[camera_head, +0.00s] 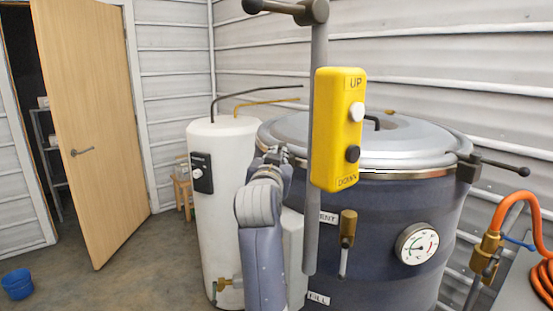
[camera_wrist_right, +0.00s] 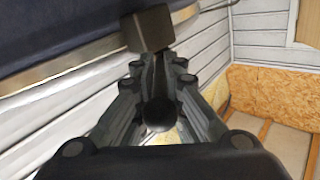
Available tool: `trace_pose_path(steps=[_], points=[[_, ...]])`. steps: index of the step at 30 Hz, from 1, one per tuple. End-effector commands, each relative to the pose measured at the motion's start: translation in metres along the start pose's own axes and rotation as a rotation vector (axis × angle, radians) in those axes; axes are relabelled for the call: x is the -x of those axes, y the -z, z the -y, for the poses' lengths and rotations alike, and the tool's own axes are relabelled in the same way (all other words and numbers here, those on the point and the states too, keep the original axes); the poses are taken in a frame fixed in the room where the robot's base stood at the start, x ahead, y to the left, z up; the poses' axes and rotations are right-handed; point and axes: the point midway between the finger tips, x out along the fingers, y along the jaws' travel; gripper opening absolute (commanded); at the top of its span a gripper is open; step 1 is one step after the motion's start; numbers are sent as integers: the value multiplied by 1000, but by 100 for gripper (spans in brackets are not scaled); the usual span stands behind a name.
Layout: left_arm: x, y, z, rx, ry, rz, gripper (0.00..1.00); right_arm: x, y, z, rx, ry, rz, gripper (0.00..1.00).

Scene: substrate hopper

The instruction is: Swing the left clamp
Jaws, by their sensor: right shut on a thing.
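The big dark blue vessel (camera_head: 385,215) with its round grey lid (camera_head: 410,140) fills the right half of the head view. My right gripper (camera_head: 277,154) is at the left side of its rim. In the right wrist view my right gripper (camera_wrist_right: 158,72) is shut on the dark handle of the left clamp, whose block (camera_wrist_right: 148,28) sits at the vessel's metal rim. The handle's ball end (camera_wrist_right: 158,114) shows between the fingers. In the head view my gripper mostly hides this clamp. My left gripper is in neither view.
A yellow UP/DOWN pendant (camera_head: 338,130) on a grey pole hangs in front of the vessel, close to my right arm. A white tank (camera_head: 222,180) stands left of it. The right clamp (camera_head: 468,167) points its handle right. Floor is free near the open door (camera_head: 90,120).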

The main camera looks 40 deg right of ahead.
Motion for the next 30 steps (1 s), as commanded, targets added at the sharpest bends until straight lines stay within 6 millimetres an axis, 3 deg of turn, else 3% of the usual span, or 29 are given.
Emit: trace_pose_path(steps=[1, 6, 7, 9, 14, 21, 30], points=[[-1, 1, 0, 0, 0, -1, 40, 0, -8, 0, 6, -2, 18, 0], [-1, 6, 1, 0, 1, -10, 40, 0, -9, 0, 5, -3, 18, 0], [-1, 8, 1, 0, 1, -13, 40, 0, -9, 0, 5, -3, 18, 16], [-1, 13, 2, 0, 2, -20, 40, 0, -9, 0, 5, -3, 18, 31], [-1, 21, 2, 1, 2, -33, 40, 0, -7, 0, 3, -2, 15, 31], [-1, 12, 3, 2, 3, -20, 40, 3, -4, 0, 1, -2, 9, 31], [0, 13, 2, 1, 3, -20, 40, 48, -5, 2, 0, 1, 12, 31]])
